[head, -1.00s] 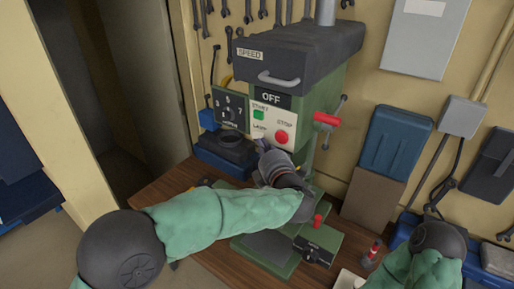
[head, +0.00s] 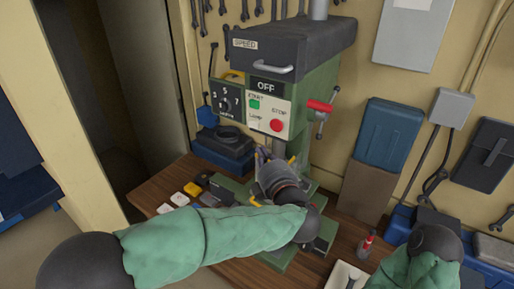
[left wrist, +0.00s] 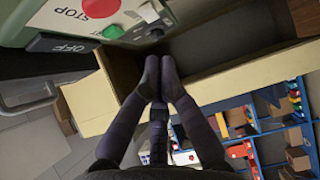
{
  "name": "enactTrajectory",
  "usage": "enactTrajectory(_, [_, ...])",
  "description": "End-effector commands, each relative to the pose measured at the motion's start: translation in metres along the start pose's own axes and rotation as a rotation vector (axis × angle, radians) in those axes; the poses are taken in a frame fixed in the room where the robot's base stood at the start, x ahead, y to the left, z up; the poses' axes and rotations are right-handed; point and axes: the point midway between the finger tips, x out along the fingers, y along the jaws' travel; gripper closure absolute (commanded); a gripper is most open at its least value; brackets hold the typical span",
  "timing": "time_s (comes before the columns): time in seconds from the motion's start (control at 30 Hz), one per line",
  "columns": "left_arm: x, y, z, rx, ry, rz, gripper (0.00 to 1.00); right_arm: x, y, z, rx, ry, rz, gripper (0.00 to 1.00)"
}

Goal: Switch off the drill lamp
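The green drill press (head: 322,100) stands at the back of the bench with a dark head cover. My right gripper is out of view.
A red-handled lever (head: 320,106) sticks out right of the panel. A dark speed dial box (head: 227,104) is to its left. Several small blocks lie on the wooden bench (head: 152,193). A white tray (head: 345,275) is at the front right.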

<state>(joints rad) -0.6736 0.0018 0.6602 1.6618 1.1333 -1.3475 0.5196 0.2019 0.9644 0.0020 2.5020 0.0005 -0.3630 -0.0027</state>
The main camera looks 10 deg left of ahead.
Motion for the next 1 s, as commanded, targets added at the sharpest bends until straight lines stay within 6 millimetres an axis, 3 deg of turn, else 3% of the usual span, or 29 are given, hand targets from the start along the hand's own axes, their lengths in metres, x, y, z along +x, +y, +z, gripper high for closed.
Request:
enactTrajectory(0.1, [-0.016, 0.001, 0.002, -0.002, -0.002, 0.001, 1.00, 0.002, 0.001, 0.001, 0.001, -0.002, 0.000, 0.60])
enactTrajectory(0.27, [-0.026, 0.000, 0.002, -0.001, 0.000, 0.001, 1.00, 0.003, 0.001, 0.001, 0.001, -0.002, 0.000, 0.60])
enactTrajectory(0.7, [-0.022, -0.007, 0.003, 0.025, -0.008, -0.003, 1.00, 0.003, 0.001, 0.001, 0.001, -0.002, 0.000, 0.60])
enactTrajectory(0.77, [-0.014, -0.021, 0.005, 0.071, -0.024, -0.013, 1.00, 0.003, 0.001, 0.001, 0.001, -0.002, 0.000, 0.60])
enactTrajectory(0.87, [0.006, -0.062, 0.011, 0.203, -0.080, -0.043, 1.00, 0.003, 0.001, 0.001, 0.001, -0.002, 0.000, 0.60])
enactTrajectory(1.0, [0.034, -0.148, 0.012, 0.438, -0.206, -0.128, 1.00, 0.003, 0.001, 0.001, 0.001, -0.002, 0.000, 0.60])
